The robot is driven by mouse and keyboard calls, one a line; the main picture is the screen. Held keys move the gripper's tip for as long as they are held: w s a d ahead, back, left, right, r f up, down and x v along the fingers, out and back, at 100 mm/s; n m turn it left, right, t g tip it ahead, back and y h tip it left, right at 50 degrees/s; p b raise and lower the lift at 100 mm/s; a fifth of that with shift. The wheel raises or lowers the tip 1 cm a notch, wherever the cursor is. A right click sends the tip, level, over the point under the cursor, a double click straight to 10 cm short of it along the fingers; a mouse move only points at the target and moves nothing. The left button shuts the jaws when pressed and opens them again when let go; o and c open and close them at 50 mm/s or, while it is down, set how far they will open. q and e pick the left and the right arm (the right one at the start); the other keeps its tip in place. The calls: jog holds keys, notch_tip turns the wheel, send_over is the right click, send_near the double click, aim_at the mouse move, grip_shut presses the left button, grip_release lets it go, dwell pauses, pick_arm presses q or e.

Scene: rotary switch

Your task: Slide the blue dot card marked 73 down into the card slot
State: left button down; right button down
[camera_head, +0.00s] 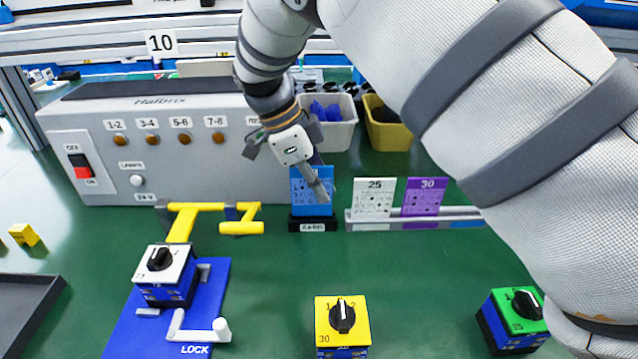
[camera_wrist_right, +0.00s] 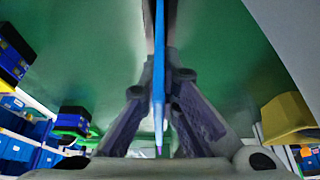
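The blue dot card (camera_head: 303,202) stands upright at the card slot (camera_head: 313,225), a black holder labelled CARD. Its lower edge meets the top of the holder; how deep it sits, I cannot tell. Its number is mostly hidden by my right gripper. My right gripper (camera_head: 322,188) comes from above, one finger across the card's front face. In the right wrist view the blue card (camera_wrist_right: 159,85) shows edge-on between the converging fingers of my right gripper (camera_wrist_right: 160,75), which looks shut on it. My left gripper is out of view.
A rail behind right holds a white card 25 (camera_head: 374,195) and a purple card 30 (camera_head: 424,195). A grey switch panel (camera_head: 90,150) stands behind left. A yellow clamp (camera_head: 183,222), blue LOCK plate (camera_head: 125,325) and yellow (camera_head: 330,310) and green (camera_head: 502,297) switches stand in front.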

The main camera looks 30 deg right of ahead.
jog(key=shift+f, duration=1.3)
jog(key=c, duration=1.7)
grip_release()
jog(key=v, duration=1.2)
jog(key=shift+s, duration=0.1)
jog(key=shift+r, duration=0.15)
notch_tip(320, 180, up, 9)
jog(key=shift+f+b, duration=0.15)
jog(key=shift+b, duration=0.2)
